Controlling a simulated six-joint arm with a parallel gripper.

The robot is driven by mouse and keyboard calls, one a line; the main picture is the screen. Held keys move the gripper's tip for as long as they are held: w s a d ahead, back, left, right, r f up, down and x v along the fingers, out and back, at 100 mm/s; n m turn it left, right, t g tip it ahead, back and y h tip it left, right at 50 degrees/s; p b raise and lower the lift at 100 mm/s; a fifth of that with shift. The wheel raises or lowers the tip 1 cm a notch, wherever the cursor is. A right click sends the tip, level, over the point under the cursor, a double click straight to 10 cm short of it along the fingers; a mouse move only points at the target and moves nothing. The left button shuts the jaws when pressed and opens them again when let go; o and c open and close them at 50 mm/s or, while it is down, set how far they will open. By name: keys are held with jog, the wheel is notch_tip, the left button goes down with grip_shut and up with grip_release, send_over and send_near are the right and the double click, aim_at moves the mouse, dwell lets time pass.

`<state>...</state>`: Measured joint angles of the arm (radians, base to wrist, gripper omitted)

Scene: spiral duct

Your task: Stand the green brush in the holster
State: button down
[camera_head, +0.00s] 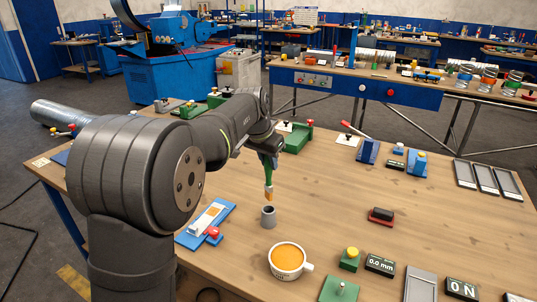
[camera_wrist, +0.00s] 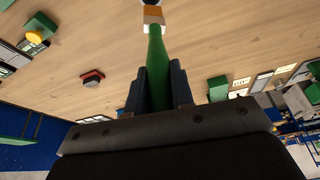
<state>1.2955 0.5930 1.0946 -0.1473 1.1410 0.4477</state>
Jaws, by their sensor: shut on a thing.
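The green brush (camera_head: 268,172) hangs bristle end down from my gripper (camera_head: 268,157), roughly upright, with a pale and orange lower end. In the wrist view my gripper (camera_wrist: 160,88) is shut on the green handle (camera_wrist: 158,62), whose far end reaches the top edge. The holster, a small grey cup (camera_head: 268,217), stands on the table directly below the brush in the head view.
A cup of orange liquid (camera_head: 288,262) stands close in front of the holster. A blue fixture with a red knob (camera_head: 207,226) lies to its left. A green block with a yellow button (camera_head: 349,259) and a red-and-black block (camera_head: 381,216) are to the right. Bare wood lies between.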

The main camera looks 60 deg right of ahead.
aim_at(267, 183)
jog(key=shift+f, duration=5.15)
jog(key=c, duration=1.2)
grip_release()
jog(key=shift+o, duration=0.2)
jog(key=shift+r, duration=0.1)
jog(key=s+v, duration=0.1)
jog(key=v, duration=1.6)
jog(key=shift+w, duration=0.45)
jog(key=shift+r, duration=0.1)
